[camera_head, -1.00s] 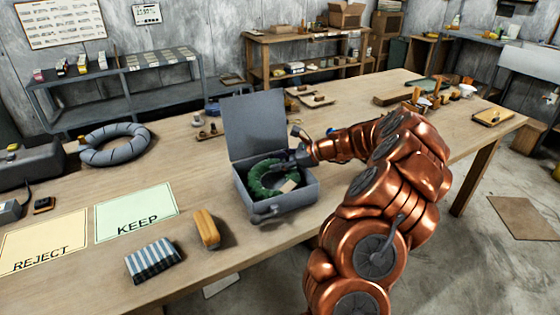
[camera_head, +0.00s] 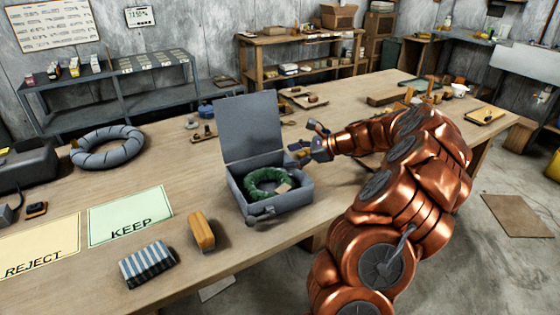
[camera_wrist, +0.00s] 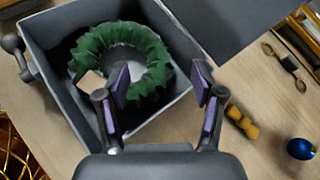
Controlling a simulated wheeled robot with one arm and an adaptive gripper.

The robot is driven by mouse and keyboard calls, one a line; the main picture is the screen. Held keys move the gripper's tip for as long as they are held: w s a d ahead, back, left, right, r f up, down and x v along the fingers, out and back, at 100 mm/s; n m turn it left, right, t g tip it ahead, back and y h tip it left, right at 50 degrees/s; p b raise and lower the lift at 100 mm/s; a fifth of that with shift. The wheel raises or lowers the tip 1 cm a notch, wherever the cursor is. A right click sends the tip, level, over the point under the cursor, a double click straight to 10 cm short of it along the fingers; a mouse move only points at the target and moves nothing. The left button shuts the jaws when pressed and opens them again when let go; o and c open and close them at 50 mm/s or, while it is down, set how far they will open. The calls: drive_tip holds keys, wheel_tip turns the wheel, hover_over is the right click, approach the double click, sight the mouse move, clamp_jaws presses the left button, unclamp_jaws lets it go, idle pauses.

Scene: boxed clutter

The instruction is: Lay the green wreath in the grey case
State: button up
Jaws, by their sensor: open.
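The green wreath (camera_head: 262,187) lies inside the open grey case (camera_head: 283,209), with a small tan tag on it. In the wrist view the wreath (camera_wrist: 158,66) rests within the walls of the case (camera_wrist: 48,70), its whole ring showing except where a finger overlaps it. The case's lid stands raised at the back. My gripper (camera_head: 303,148) is above the right side of the case, apart from the wreath. In the wrist view my gripper (camera_wrist: 160,92) has its two purple-padded fingers spread with nothing held between them.
A yellow-brown block (camera_head: 202,232) and a striped cloth (camera_head: 147,264) lie left of the case. KEEP (camera_head: 130,213) and REJECT (camera_head: 38,245) sheets lie further left, with a grey ring (camera_head: 107,147) behind.

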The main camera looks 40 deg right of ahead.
drive_tip(key=v, duration=0.5)
drive_tip(key=s+a+r+n+g, duration=0.1)
drive_tip(key=s+a+n+g, duration=0.2)
drive_tip(key=a, duration=0.7)
drive_tip(key=s+a+r+n+g, duration=0.1)
drive_tip(key=s+a+n+g, duration=0.1)
drive_tip(key=a+n, duration=0.6)
drive_tip(key=s+a+r+n+g, duration=0.1)
drive_tip(key=s+a+n+g, duration=0.15)
drive_tip(key=a, duration=0.95)
drive_tip(key=s+a+f+n+g+h, duration=0.2)
drive_tip(key=s+a+n+g, duration=0.3)
drive_tip(key=s, duration=0.7)
drive_tip(key=s+d+f+n+h, duration=0.1)
drive_tip(key=s+f+n+h, duration=0.1)
drive_tip(key=s, duration=0.5)
drive_tip(key=s+d+f+n+h, duration=0.1)
drive_tip(key=s+f+n+h, duration=0.1)
drive_tip(key=s+n, duration=0.3)
drive_tip(key=shift+s+h, duration=0.6)
drive_tip(key=shift+s, duration=0.45)
drive_tip(key=shift+a+f, duration=0.1)
